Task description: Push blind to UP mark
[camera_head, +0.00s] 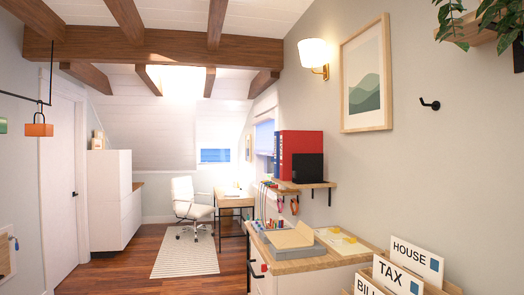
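A small window (214,156) with blue panes is in the far end wall. A pale panel that looks like a lowered blind (218,130) covers the part above the panes. A second window (265,136) is in the right wall, seen at a steep angle, with a pale cover at its top that may also be a blind. I cannot make out an UP mark on either. Neither of my grippers is in view.
A white office chair (189,204) and a desk (234,199) stand near the far window, with a striped rug (186,257) in front. A cabinet with a wooden top (315,262) juts from the right. White cabinets (105,200) stand left. Wooden floor (125,270) is clear between.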

